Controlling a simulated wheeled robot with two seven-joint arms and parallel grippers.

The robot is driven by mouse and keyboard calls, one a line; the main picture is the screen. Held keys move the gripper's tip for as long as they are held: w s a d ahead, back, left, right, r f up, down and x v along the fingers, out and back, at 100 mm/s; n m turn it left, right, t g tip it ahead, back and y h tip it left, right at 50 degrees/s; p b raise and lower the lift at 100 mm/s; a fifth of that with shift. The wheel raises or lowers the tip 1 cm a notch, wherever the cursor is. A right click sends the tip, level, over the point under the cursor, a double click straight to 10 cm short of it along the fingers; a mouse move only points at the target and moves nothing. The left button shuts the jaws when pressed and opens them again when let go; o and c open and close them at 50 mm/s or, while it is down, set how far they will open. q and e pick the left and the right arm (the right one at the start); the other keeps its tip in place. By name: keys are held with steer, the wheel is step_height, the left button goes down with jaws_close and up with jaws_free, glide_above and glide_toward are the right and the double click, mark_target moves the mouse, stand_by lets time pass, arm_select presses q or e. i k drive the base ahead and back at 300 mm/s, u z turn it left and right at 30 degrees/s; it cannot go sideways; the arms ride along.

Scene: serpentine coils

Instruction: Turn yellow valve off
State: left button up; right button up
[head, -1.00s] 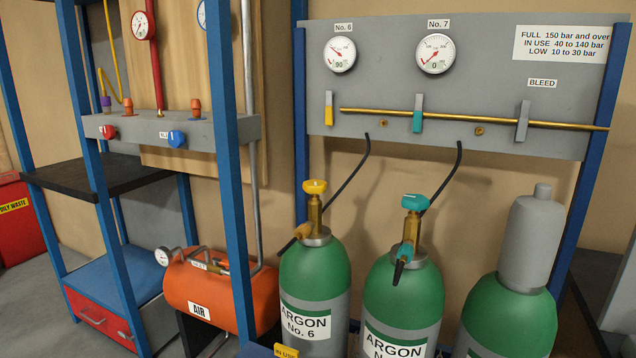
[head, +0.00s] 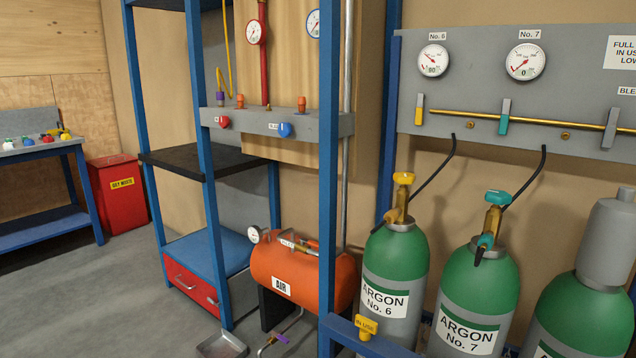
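A yellow valve knob (head: 403,178) sits on top of the brass valve of the green cylinder labelled Argon No. 6 (head: 396,253). A lever with a yellow lower part (head: 419,109) stands upright on the grey panel, below the No. 6 gauge (head: 433,60), which reads about 90. Neither gripper is in view.
Argon No. 7 (head: 480,290) with a teal knob (head: 497,197) stands to the right, beside a capped cylinder (head: 585,315). An orange air tank (head: 303,275) and blue rack (head: 211,190) are left. A workbench (head: 40,153) and red bin (head: 118,193) stand farther left. Floor at lower left is clear.

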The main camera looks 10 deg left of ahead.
mark_target(403, 178)
steer(key=u, duration=1.35)
steer(key=i, duration=1.7)
steer(key=z, duration=1.3)
steer(key=i, duration=0.8)
steer(key=z, duration=0.8)
